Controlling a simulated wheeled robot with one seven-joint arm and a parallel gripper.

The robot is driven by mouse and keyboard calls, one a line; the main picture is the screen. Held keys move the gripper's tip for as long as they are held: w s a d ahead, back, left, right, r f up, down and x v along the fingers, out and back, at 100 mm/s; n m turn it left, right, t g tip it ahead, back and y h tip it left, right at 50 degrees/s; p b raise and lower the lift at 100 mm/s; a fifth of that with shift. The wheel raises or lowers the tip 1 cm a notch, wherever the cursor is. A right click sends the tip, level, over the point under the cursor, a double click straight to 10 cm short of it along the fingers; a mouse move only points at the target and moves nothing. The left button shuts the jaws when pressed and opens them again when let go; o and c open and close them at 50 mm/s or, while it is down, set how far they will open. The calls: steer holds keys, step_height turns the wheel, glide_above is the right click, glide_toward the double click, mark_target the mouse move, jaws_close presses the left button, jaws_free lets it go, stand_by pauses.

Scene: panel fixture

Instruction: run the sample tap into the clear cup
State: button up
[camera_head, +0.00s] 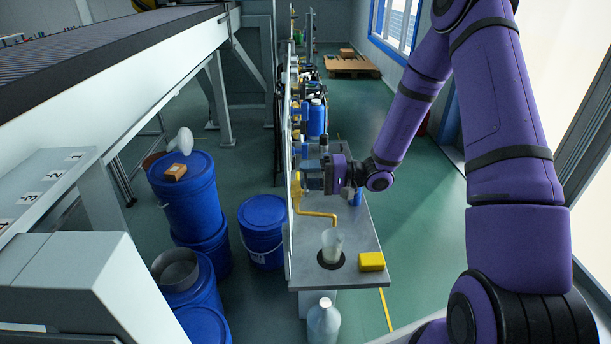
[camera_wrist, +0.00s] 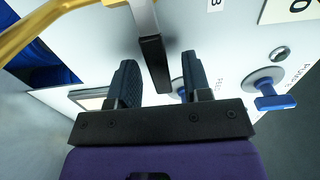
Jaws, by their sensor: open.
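The clear cup (camera_head: 332,242) stands upright on a dark round pad (camera_head: 330,262) on the grey shelf. A yellow bent spout (camera_head: 318,214) reaches out from the panel behind the cup; a yellow pipe (camera_wrist: 48,28) also crosses the upper left of the wrist view. My gripper (camera_head: 314,178) is at the panel above the spout. In the wrist view my gripper (camera_wrist: 158,60) is open. A lever with a metal stem and black grip (camera_wrist: 154,62) shows between its fingers, with gaps on both sides. Whether the cup holds liquid is unclear.
A yellow block (camera_head: 371,261) lies right of the cup. A blue-handled valve (camera_wrist: 272,97) is on the panel at right in the wrist view. Blue drums (camera_head: 262,230) stand left of the panel. A large clear bottle (camera_head: 323,322) stands below the shelf's front edge.

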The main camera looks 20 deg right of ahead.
steer(key=shift+w+a, duration=0.15)
steer(key=shift+a, duration=0.2)
steer(key=shift+c, duration=0.3)
jaws_close()
steer(key=n, duration=0.1)
steer(key=r+n, duration=0.1)
steer(key=n, duration=0.1)
steer(key=r+n, duration=0.1)
steer(key=shift+s+a+r+n, duration=0.1)
steer(key=shift+s+r+n, duration=0.15)
steer(key=shift+s+n, duration=0.05)
steer(key=shift+o, duration=0.3)
jaws_free()
